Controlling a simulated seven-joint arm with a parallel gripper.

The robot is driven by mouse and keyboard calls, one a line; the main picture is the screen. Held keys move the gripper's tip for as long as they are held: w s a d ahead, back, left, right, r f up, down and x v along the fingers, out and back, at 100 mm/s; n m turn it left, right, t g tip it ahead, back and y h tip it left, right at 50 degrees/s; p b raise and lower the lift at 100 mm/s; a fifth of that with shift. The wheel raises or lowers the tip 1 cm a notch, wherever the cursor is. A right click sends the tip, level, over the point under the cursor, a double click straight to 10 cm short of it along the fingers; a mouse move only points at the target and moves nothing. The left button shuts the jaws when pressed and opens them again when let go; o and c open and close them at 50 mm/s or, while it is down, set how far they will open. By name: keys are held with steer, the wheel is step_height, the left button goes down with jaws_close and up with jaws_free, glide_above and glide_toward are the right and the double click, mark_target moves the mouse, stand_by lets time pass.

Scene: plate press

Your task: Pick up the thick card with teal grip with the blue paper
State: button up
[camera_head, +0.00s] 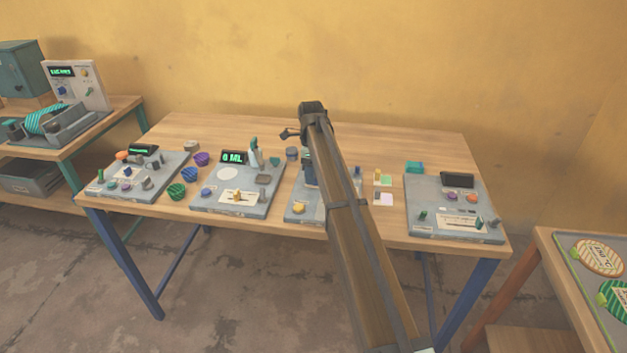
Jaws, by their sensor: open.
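I cannot make out for certain a thick card with a teal grip, or any blue paper. Two small pale card-like pieces lie on the middle table right of my arm: an upper cream one (383,180) with a green part, and a lower whitish one (385,199). A small teal item (414,168) lies behind and right of them. My gripper (284,134) seems to be the small dark shape at the far end of my arm, left of these pieces and apart from them. It looks open and empty. My arm hides part of the table.
Grey device panels (238,190) with knobs stand along the wooden table (390,140), one at its right end (452,207). Several small cups (177,191) stand left. Round striped plates with green grips (598,255) lie on the right table. A left bench (120,103) holds a machine.

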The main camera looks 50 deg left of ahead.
steer(key=shift+f, duration=0.45)
steer(key=c, duration=1)
steer(key=shift+c, duration=0.2)
steer(key=shift+r, duration=0.1)
